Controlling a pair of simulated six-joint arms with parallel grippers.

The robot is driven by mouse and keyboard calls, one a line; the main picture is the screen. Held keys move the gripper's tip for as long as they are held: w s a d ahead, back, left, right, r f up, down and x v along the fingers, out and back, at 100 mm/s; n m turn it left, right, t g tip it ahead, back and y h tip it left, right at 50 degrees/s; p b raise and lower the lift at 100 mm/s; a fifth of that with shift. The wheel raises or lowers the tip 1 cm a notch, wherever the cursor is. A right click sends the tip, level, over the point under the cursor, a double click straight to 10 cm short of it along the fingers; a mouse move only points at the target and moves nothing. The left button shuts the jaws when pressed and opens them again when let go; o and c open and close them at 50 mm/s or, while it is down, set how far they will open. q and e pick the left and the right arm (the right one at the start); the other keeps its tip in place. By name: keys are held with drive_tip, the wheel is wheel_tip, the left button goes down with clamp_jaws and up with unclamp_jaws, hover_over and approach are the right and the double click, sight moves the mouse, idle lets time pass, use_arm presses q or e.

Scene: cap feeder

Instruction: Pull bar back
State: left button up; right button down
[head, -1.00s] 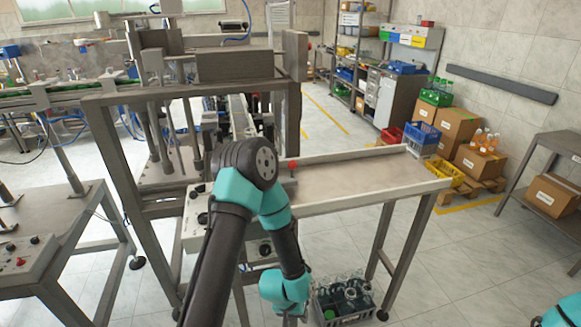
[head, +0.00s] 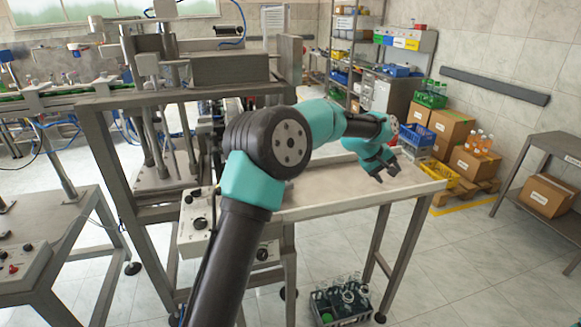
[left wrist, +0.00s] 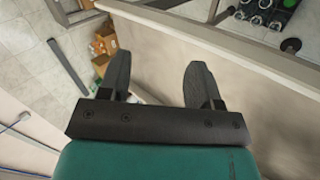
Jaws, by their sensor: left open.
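My left gripper (head: 381,172) is open and empty above the right part of the side table (head: 415,190), which has a pale top and raised rims. In the left wrist view its two dark fingers (left wrist: 155,65) are spread apart with nothing between them, over the table (left wrist: 250,110) and its long edge. I cannot make out the bar; my left arm covers the table's left end and part of the machine frame (head: 100,150). My right gripper is out of view.
A grey control box with knobs (head: 197,222) sits on the machine's front. A crate of bottles (head: 340,303) stands on the floor under the table. Cardboard boxes (head: 450,132) and a shelf rack stand behind, right. The visible table top looks clear.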

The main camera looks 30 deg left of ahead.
use_arm(q)
drive_tip(key=s+a+r+n+g+y, duration=0.1)
drive_tip(key=s+a+r, duration=0.3)
drive_tip(key=a, duration=0.6)
drive_tip(key=s+a+r+n+g+y, duration=0.1)
drive_tip(key=s+a+r, duration=0.3)
drive_tip(key=a, duration=0.7)
drive_tip(key=s+a+r+n+g+y, duration=0.1)
drive_tip(key=s+a+r+n+y, duration=0.1)
drive_tip(key=a+r, duration=0.5)
drive_tip(key=s+a+y, duration=0.1)
drive_tip(key=s+a, duration=0.1)
drive_tip(key=a, duration=0.2)
drive_tip(key=shift+s+n+g, duration=0.3)
drive_tip(key=shift+s+n, duration=0.1)
drive_tip(key=w+f, duration=0.1)
drive_tip(key=f, duration=0.4)
drive_tip(key=w+d+f, duration=0.1)
drive_tip(key=f, duration=0.5)
drive_tip(key=w+d+f, duration=0.1)
drive_tip(key=f, duration=0.5)
clamp_jaws()
